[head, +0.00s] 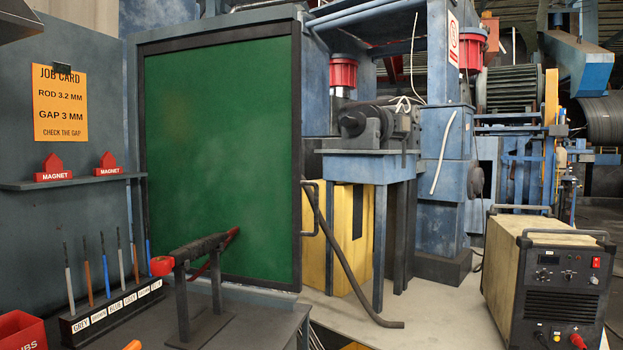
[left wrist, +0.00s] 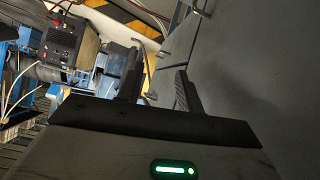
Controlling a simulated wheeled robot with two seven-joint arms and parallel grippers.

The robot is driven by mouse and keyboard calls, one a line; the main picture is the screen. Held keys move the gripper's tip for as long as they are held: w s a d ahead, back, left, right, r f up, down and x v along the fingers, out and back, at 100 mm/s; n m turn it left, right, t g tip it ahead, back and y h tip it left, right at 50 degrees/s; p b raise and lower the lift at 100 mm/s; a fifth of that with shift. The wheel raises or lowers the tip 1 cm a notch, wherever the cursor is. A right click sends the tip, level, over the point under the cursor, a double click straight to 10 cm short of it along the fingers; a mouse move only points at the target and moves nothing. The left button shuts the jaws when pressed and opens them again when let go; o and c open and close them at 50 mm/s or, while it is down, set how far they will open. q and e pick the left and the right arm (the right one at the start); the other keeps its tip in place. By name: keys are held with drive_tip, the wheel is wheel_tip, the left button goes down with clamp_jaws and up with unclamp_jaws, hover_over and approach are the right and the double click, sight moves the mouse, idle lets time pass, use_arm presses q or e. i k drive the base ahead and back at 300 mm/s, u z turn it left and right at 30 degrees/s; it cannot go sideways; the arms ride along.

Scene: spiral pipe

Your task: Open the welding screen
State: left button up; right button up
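The welding screen (head: 215,150) is a green panel in a dark frame, standing upright behind the bench in the head view. It appears to fill its opening, with no gap seen along its left edge. A dark bar handle (head: 318,208) sits on its right edge at mid-height. Neither gripper shows in the head view. In the left wrist view my left gripper (left wrist: 158,84) has its two dark fingers apart, with nothing seen between them. My right gripper is in no view.
A bench (head: 240,318) in front holds a rod rack (head: 112,312) and a dark stand (head: 190,285) with a red-handled tool. A shelf (head: 70,182) with red magnets is at left. A welding machine (head: 550,275) stands at right. A dark hose hangs beside the handle.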

sight(220, 114)
drive_tip(key=k, duration=1.25)
drive_tip(key=z, duration=0.7)
drive_tip(key=i, duration=2.3)
drive_tip(key=u, duration=1.45)
drive_tip(key=i, duration=0.15)
drive_tip(key=z, duration=0.2)
